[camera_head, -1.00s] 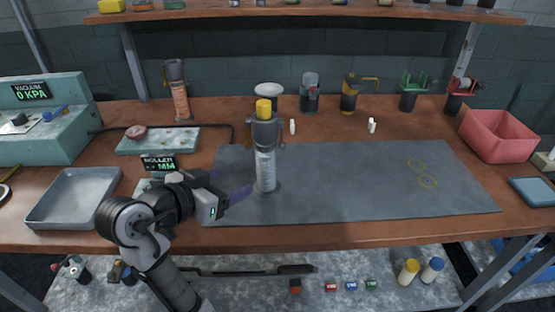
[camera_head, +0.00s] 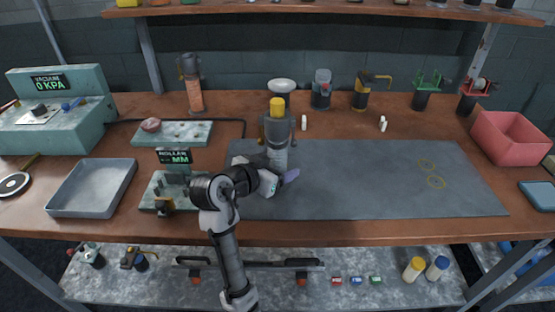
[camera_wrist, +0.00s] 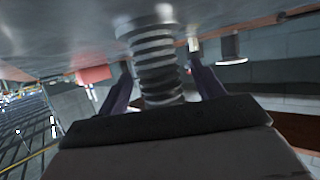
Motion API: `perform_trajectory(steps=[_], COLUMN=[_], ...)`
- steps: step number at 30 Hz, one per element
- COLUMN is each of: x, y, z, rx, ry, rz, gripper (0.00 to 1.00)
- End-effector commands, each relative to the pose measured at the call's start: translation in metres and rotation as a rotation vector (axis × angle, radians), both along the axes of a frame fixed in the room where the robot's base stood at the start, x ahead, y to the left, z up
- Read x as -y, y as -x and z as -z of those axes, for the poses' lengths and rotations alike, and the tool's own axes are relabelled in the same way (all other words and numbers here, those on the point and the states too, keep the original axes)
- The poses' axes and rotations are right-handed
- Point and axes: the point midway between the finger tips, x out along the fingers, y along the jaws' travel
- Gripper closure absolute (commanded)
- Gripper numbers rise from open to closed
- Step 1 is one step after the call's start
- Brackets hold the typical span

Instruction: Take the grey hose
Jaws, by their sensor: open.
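In the wrist view the hose lies between the two purple fingers of my gripper (camera_wrist: 160,75). The fingers are apart, one on each side of it. I cannot tell whether either touches it.
The dark mat (camera_head: 370,180) is clear to the right. A roller device (camera_head: 160,192) and a grey tray (camera_head: 92,188) are on the left. An orange hose in a holder (camera_head: 194,92) and several other tools stand along the back. A red bin (camera_head: 510,138) is at the right.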

Motion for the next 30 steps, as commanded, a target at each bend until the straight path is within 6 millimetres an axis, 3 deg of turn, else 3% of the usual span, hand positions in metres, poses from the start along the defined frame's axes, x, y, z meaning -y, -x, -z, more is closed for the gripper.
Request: perform_trajectory(steps=[8,22,30], x=[0.0030,0.0027,0.0027], y=[-0.0035,-0.0034,-0.0034], z=[0.0022,0.0019,-0.0003], rx=[0.001,0.001,0.004], ry=[-0.001,0.000,0.000], rz=[0.000,0.000,0.000], gripper=[0.33,0.92,0.92])
